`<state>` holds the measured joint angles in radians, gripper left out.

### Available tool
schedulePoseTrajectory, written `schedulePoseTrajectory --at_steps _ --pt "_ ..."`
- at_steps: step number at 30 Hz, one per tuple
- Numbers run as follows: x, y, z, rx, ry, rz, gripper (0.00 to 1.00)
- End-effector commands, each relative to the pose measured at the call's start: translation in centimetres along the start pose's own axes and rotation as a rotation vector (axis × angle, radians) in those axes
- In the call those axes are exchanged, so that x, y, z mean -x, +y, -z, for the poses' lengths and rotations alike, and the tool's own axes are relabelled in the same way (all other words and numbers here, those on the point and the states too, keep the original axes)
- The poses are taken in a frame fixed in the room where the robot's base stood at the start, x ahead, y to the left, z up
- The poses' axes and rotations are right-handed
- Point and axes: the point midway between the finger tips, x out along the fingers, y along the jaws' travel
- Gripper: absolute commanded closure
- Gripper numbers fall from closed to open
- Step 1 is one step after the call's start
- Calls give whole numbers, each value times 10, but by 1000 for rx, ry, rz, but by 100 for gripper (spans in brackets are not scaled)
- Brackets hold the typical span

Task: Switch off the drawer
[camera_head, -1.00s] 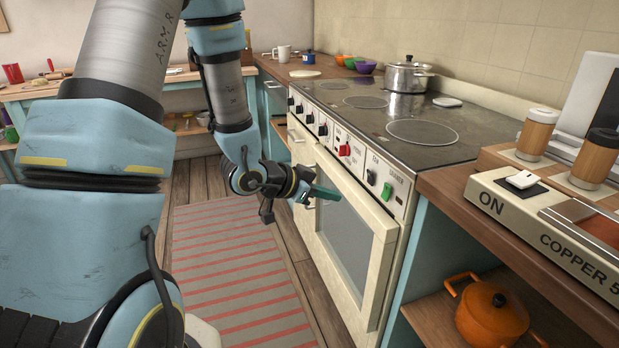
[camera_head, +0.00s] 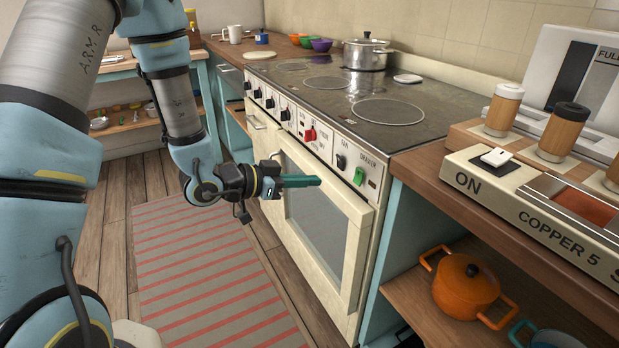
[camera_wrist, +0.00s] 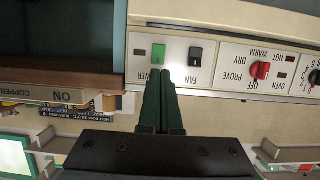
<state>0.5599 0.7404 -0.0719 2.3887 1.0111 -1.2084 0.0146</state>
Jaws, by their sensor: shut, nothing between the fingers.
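The green drawer switch (camera_head: 359,176) sits at the right end of the cream stove's front panel, by a label that reads as drawer. In the wrist view, which is upside down, the green switch (camera_wrist: 158,52) shows just beyond my fingertips, beside the black fan switch (camera_wrist: 195,54). My gripper (camera_head: 314,181) is shut and empty, its teal fingers held level in front of the panel and pointing towards the green switch. The fingers (camera_wrist: 162,88) look apart from the switch, but the exact gap is hard to tell.
The oven door (camera_head: 318,230) with its handle lies below my fingers. A red knob (camera_head: 310,134) and several black knobs line the panel. A pot (camera_head: 367,53) stands on the hob. A wooden counter (camera_head: 425,170) is at right, an orange pot (camera_head: 466,286) below it.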

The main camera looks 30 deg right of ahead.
Motion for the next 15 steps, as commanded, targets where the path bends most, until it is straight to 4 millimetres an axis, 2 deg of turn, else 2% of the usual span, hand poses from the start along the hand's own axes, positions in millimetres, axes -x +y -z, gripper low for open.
schedulePoseTrajectory --at_steps 9,15 --pt "-66 1 2 0 -1 -4 100" --pt "-96 1 2 0 0 -2 100"
